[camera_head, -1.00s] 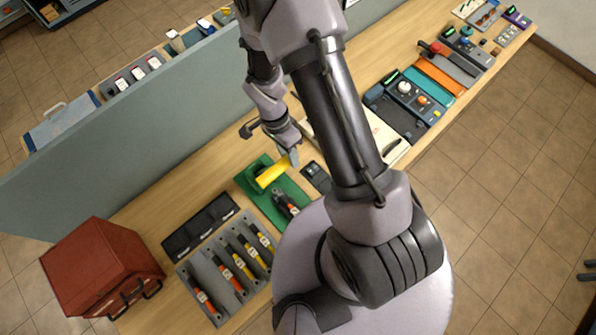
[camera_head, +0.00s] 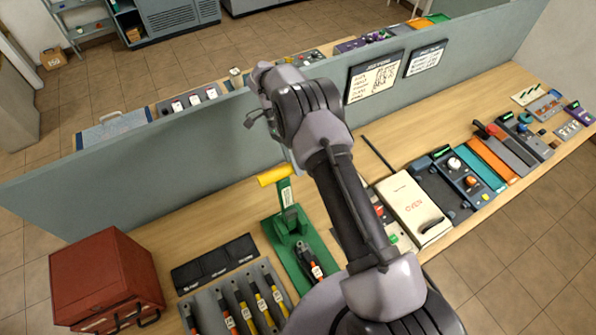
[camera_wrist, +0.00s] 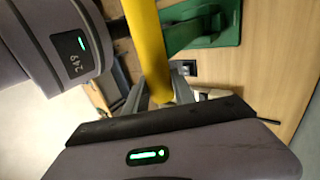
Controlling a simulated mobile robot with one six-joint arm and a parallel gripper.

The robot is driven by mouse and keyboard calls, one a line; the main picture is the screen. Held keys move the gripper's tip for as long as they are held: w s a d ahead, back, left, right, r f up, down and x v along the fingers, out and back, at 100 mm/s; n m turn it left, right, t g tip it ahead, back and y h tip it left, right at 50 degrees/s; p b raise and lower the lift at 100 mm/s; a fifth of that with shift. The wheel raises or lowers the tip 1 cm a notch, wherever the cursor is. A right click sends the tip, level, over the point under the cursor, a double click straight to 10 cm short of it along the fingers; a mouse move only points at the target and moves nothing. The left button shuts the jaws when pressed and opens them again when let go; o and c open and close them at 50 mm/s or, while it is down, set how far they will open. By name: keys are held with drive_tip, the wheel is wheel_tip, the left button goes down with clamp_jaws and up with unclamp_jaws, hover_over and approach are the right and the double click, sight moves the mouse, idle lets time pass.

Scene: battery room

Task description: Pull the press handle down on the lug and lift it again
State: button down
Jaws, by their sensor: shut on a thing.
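The yellow press handle (camera_head: 275,176) stands raised at the top of an upright green lever (camera_head: 287,196) with a white label. It also crosses the wrist view (camera_wrist: 148,38). The lever rises from the green press base (camera_head: 288,247) on the bench. My gripper (camera_wrist: 163,92) is shut on the handle near one end. In the head view, my arm hides most of the gripper. An orange-and-black tool (camera_head: 311,264) with a white tag lies on the front of the base. I cannot make out the lug itself.
A grey rack (camera_head: 205,305) of several tagged tools and a black three-part tray (camera_head: 213,262) lie left of the press. A red box (camera_head: 105,280) stands further left. A grey partition (camera_head: 210,155) runs behind. A cream panel (camera_head: 413,207) lies right.

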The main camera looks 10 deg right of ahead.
drive_tip(key=shift+f, duration=0.25)
drive_tip(key=c, duration=1.1)
unclamp_jaws()
drive_tip(key=shift+w, duration=0.15)
drive_tip(key=shift+o, duration=0.2)
drive_tip(key=shift+r, duration=0.1)
drive_tip(key=shift+r, duration=0.1)
drive_tip(key=shift+r, duration=0.25)
wheel_tip(320, 180, up, 3)
drive_tip(key=shift+f+b, duration=0.1)
drive_tip(key=shift+b, duration=0.5)
drive_tip(key=s+d+r+b, duration=0.1)
drive_tip(key=s+b, duration=0.3)
drive_tip(key=s, duration=1.2)
drive_tip(key=shift+s+d+r, duration=0.2)
drive_tip(key=shift+d+r, duration=0.1)
drive_tip(key=shift+d, duration=0.35)
